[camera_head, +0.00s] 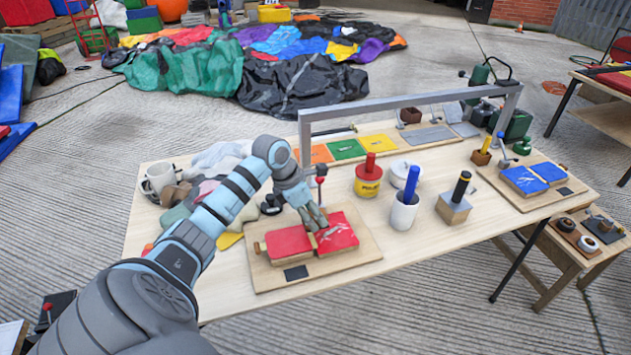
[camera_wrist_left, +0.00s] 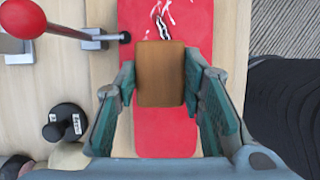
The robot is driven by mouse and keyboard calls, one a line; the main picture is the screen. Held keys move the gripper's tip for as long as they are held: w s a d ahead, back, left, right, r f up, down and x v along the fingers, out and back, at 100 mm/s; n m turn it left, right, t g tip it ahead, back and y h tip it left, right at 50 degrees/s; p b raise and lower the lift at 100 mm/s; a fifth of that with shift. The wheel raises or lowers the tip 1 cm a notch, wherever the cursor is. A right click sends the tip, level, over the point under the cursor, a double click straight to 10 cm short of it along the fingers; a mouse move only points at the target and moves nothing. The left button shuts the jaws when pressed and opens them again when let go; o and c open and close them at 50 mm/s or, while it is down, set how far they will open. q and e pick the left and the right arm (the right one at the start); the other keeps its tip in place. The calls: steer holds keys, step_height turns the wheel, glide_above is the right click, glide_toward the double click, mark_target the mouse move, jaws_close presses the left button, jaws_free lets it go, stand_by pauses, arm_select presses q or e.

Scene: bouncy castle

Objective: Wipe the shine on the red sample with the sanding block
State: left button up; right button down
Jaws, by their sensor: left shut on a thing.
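The red sample (camera_head: 288,243) is a long red strip on a wooden board (camera_head: 350,262). It also shows in the wrist view (camera_wrist_left: 165,145). White shiny streaks lie on its right part in the head view and at the top of the wrist view (camera_wrist_left: 172,12). My left gripper (camera_head: 318,224) is over the sample's middle, pointing down. It is shut on the brown sanding block (camera_wrist_left: 161,73), with one finger on each side. The block is over the red strip, just short of the streaks; I cannot tell whether it touches. My right gripper is not in view.
A red-knobbed clamp (camera_head: 321,171) stands behind the sample. A yellow pot (camera_head: 368,182), a white cup with a blue handle (camera_head: 404,212) and a wooden block with a black handle (camera_head: 454,206) stand to the right. Cloths and a mug (camera_head: 160,178) are at left.

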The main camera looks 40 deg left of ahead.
mark_target(313, 216)
arm_select(q)
steer(key=shift+r+p, duration=1.45)
steer(key=shift+r, duration=0.75)
steer(key=shift+f, duration=0.1)
